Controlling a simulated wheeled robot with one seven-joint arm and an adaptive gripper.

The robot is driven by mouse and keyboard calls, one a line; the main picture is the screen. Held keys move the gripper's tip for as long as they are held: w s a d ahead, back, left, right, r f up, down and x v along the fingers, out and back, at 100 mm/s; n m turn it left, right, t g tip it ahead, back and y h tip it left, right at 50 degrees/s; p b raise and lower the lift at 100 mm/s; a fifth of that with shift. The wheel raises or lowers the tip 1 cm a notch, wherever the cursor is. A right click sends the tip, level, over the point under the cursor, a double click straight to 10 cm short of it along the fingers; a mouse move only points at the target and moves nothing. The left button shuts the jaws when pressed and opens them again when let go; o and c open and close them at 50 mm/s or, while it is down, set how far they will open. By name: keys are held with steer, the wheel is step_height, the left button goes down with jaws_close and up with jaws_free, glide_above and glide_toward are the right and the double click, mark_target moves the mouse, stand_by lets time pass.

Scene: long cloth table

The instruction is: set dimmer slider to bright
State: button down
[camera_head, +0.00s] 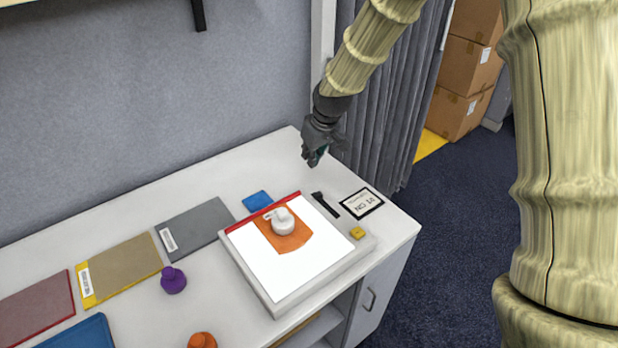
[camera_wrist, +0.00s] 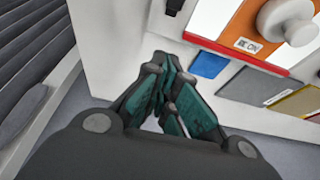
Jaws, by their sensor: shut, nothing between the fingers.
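A light box with a glowing white top (camera_head: 265,265) and pale grey frame lies at the right end of the table. A small yellow knob (camera_head: 357,232) sits on its right frame and looks like the dimmer slider; its track and markings are too small to read. My gripper (camera_head: 314,159) is above the table's back edge, behind and apart from the box. In the wrist view my gripper (camera_wrist: 166,75) is shut and empty. That view shows part of the box's white top (camera_wrist: 204,18), but the yellow knob is not in it.
A white weight-like object (camera_head: 283,222) stands on an orange sheet (camera_head: 295,241) on the box. A black tool (camera_head: 326,206) and framed card (camera_head: 362,204) lie behind it. A blue piece (camera_head: 257,201), purple piece (camera_head: 173,281) and grey board (camera_head: 194,229) lie leftward.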

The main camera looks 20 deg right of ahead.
mark_target(318, 195)
steer(key=x, duration=0.2)
steer(key=w+p+x, duration=0.1)
steer(key=x, duration=0.2)
steer(key=shift+w+f+p, duration=0.1)
steer(key=shift+f+p, duration=0.05)
steer(key=shift+p, duration=0.15)
steer(key=shift+f, duration=0.35)
steer(key=shift+s+a+f+p, duration=0.1)
steer(key=shift+s+f+p, duration=0.45)
steer(key=shift+p, duration=0.1)
steer(key=x, duration=0.2)
steer(key=w+p+x, duration=0.1)
steer(key=x, duration=0.1)
steer(key=shift+r, duration=0.1)
steer(key=s, duration=0.1)
steer(key=s+p, duration=0.1)
steer(key=s+d+r, duration=0.1)
steer(key=shift+s+d+p, duration=0.1)
steer(key=shift+s+p, duration=0.2)
steer(key=shift+s+d, duration=0.1)
steer(key=shift+s, duration=0.2)
steer(key=shift+f, duration=0.3)
steer(key=shift+s, duration=0.1)
